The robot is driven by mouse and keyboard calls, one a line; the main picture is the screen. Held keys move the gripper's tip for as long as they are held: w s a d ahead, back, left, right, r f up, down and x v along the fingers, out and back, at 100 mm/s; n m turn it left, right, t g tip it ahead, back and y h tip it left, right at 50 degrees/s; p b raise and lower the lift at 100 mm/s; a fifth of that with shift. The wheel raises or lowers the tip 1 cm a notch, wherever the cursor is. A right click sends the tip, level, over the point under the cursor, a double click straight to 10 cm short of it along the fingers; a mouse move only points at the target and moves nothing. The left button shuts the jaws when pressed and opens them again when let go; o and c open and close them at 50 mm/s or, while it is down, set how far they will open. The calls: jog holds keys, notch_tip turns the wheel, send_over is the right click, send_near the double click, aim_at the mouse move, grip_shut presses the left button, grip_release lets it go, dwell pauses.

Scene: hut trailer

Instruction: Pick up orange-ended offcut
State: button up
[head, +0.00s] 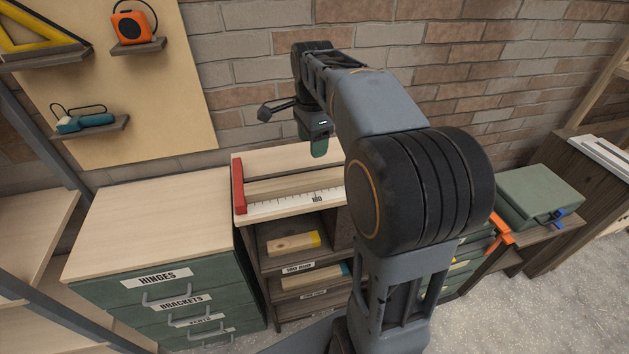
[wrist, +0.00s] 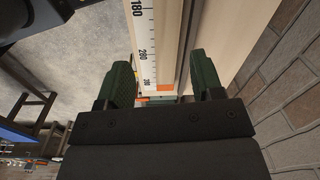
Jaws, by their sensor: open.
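My gripper (head: 319,146) is above the measuring bench (head: 262,161) in the head view, with its fingers pointing down. In the wrist view its two green fingers (wrist: 160,76) are apart, with nothing held between them. A long pale wooden piece (wrist: 170,45) lies along the white ruler (wrist: 146,40) and runs between the fingers in that view. A small orange patch shows near its lower end, likely the offcut's orange end. In the head view a wooden length (head: 290,186) lies behind the ruler; its right part is hidden by my arm.
A red stop (head: 239,186) stands at the bench's left end. Shelves below hold a yellow-ended offcut (head: 290,244) and a blue-ended offcut (head: 318,277). A drawer cabinet (head: 150,215) with a clear top stands left; a green case (head: 540,194) sits right. A brick wall is behind.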

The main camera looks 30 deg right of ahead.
jog(key=m, duration=0.2)
send_over(315, 176)
notch_tip(315, 176, down, 8)
jog(key=shift+s+a+f, duration=0.15)
jog(key=shift+f+p, duration=0.45)
jog(key=shift+f, duration=2.2)
jog(key=shift+c, duration=0.3)
jog(key=shift+r, duration=0.15)
jog(key=c, duration=0.9)
